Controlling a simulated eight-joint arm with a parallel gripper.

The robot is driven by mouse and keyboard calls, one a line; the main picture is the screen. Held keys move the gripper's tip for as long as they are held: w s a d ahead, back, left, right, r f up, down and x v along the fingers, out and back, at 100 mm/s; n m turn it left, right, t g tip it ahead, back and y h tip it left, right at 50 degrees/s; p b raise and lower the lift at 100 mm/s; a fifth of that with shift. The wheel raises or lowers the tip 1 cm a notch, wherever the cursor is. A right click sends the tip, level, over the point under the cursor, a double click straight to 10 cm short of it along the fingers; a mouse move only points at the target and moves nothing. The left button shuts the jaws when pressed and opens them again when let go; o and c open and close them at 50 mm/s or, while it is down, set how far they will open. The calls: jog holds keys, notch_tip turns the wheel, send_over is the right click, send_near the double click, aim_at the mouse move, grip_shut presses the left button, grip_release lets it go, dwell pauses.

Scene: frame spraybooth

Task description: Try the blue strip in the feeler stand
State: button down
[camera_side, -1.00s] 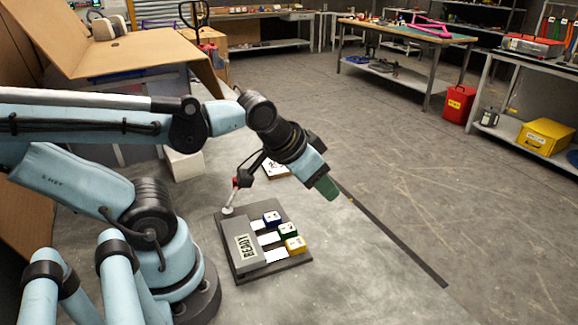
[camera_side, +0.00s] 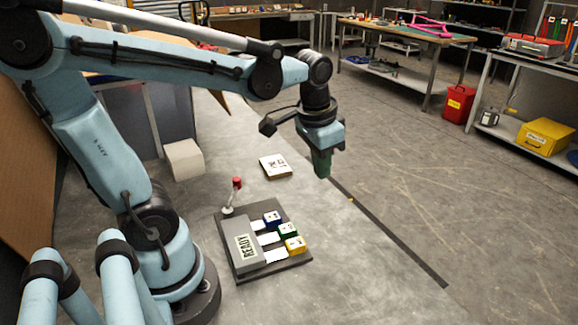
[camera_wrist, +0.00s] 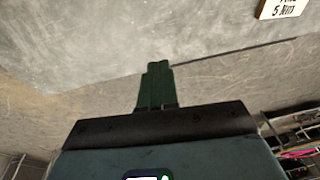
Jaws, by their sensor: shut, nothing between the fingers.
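The feeler stand (camera_side: 236,276) is a dark flat base with a grey block marked READY (camera_side: 246,245) on it, lying on the grey bench. Three white strips stick out of the block's right side. The blue strip (camera_side: 272,219) has a blue end block and is the farthest back. The green strip (camera_side: 287,231) is in the middle and the yellow strip (camera_side: 295,244) is nearest the front. My gripper (camera_side: 322,175) is above and behind the stand to the right, pointing down. In the wrist view its green fingers (camera_wrist: 157,82) are together and empty.
A lever with a red knob (camera_side: 237,183) stands upright at the stand's back left corner. A small printed plate (camera_side: 275,167) lies behind the stand, and its edge shows in the wrist view (camera_wrist: 282,8). A white block (camera_side: 184,160) stands farther left. The bench right of the stand is clear.

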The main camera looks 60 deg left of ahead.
aim_at(262, 223)
jog(key=w+a+f+g, duration=0.2)
jog(key=w+a+g, duration=0.2)
jog(key=a+g, duration=0.2)
jog(key=x, duration=0.6)
jog(key=d+x, duration=0.1)
jog(key=x, duration=0.3)
jog(key=shift+s+r, duration=0.15)
jog(key=shift+s, duration=0.15)
jog(key=s, duration=0.3)
jog(key=shift+a+f, duration=0.15)
jog(key=shift+f, duration=0.15)
jog(key=shift+s, duration=0.65)
jog(key=shift+s, duration=0.1)
